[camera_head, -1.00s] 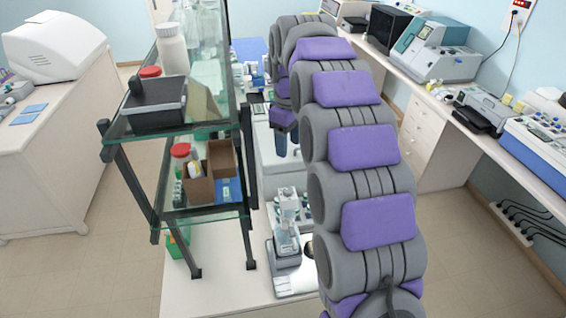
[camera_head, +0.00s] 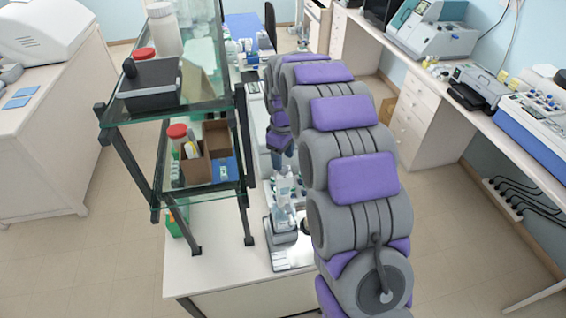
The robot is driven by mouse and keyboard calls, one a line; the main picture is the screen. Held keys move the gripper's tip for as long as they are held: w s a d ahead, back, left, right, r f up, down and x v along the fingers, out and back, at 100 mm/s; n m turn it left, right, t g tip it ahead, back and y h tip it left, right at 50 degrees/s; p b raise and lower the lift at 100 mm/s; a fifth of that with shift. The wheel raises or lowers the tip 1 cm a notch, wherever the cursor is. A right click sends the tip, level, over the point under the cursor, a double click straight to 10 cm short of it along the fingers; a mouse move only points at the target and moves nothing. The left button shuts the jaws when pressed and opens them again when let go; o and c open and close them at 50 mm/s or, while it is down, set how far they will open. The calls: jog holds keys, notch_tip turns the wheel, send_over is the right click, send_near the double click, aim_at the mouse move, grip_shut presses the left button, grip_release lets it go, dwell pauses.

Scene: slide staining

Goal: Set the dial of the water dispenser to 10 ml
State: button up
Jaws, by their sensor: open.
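A small grey and white bench device (camera_head: 284,232) stands on the white bench beside the shelf rack. I cannot tell whether it is the water dispenser, and no dial can be made out on it. My arm reaches over the bench from the lower right. My gripper (camera_head: 279,163) hangs at the arm's far end, pointing down, above and behind this device. It is small and partly merged with the things behind it; nothing is seen held in it.
A glass shelf rack (camera_head: 150,190) with dark posts stands close left of my arm. It holds a black box (camera_head: 150,88), bottles and a cardboard box (camera_head: 208,155). A side bench (camera_head: 470,120) with instruments runs along the right.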

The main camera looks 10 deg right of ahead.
jog(key=shift+f, duration=1.9)
jog(key=c, duration=1.1)
